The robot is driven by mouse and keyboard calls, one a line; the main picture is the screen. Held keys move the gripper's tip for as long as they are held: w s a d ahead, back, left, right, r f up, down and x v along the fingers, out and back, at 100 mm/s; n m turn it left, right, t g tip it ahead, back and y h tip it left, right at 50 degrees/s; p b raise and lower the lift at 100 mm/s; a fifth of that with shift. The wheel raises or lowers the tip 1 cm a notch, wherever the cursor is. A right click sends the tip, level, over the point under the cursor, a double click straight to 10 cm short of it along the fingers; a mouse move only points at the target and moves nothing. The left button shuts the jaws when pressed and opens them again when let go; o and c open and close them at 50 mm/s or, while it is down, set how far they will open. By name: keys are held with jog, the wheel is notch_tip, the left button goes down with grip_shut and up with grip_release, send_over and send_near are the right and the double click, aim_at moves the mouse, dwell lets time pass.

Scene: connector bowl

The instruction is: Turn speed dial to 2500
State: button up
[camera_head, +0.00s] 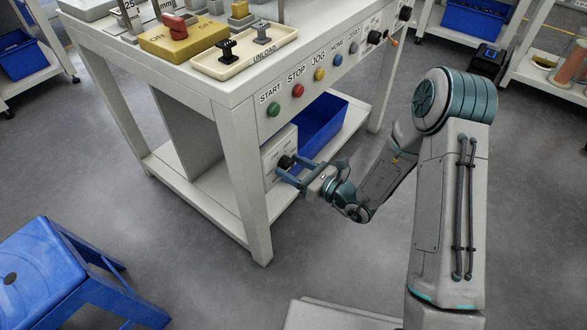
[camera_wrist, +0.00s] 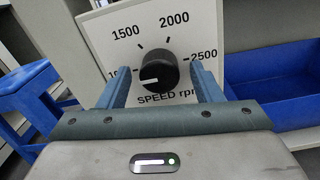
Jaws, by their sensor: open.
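The speed dial is a round black knob (camera_wrist: 157,71) with a white pointer line, on a white panel (camera_wrist: 110,32) marked "SPEED rpm". The pointer aims left and slightly down, towards a label beginning "10" that my left finger partly hides. The 1500, 2000 and 2500 labels are readable, with 2500 at the right. My gripper (camera_head: 286,168) is open, its two blue fingers on either side of the knob. In the wrist view gaps show between knob and fingers. In the head view the knob (camera_head: 285,162) sits low under the bench, partly behind the fingers.
The white bench (camera_head: 240,165) stands above the panel, with START, STOP, JOG and other buttons on its front. A blue bin (camera_head: 320,128) is right of the panel on the lower shelf. A blue stool (camera_head: 55,275) stands at the lower left on open grey floor.

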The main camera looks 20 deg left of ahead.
jog(key=c, duration=1)
jog(key=shift+p, duration=0.3)
